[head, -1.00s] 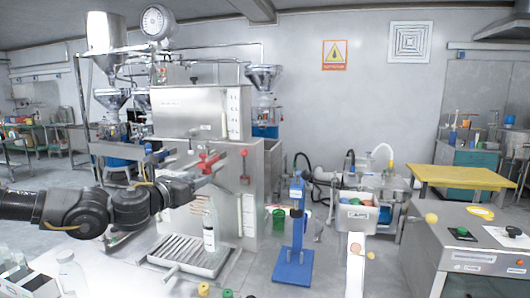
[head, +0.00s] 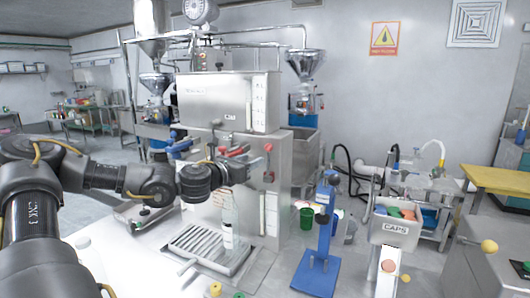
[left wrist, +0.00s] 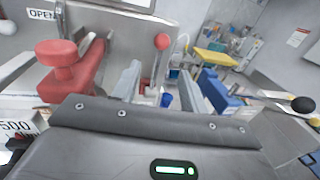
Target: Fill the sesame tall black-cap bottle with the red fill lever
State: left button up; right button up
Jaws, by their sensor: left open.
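A clear bottle with a white label (head: 228,236) stands upright on the slatted drip tray of the steel filling machine; its top is hidden by or close below my left gripper. A red lever (head: 234,152) sits on the machine front just above my left gripper (head: 238,170). In the left wrist view the red lever with its round knob (left wrist: 72,72) lies left of the fingers, outside them. My left gripper (left wrist: 172,88) is open with nothing held. A second red-ball lever (head: 268,148) shows beyond the gap between the fingers (left wrist: 162,42). I cannot see my right gripper.
The drip tray (head: 190,243) extends left of the bottle. A blue press stand (head: 318,272) and a green cup (head: 306,218) are to the right. A CAPS bin (head: 395,232) stands farther right. Small coloured caps (head: 215,289) lie at the front.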

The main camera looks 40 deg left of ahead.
aim_at(267, 151)
pick_arm(q)
jog(key=w+p, duration=0.4)
jog(key=w+a+p, duration=0.1)
jog(key=w+p, duration=0.1)
jog(key=shift+w+r, duration=0.15)
jog(key=shift+r, duration=0.05)
jog(key=shift+w+f, duration=0.15)
jog(key=shift+w, duration=0.55)
grip_shut()
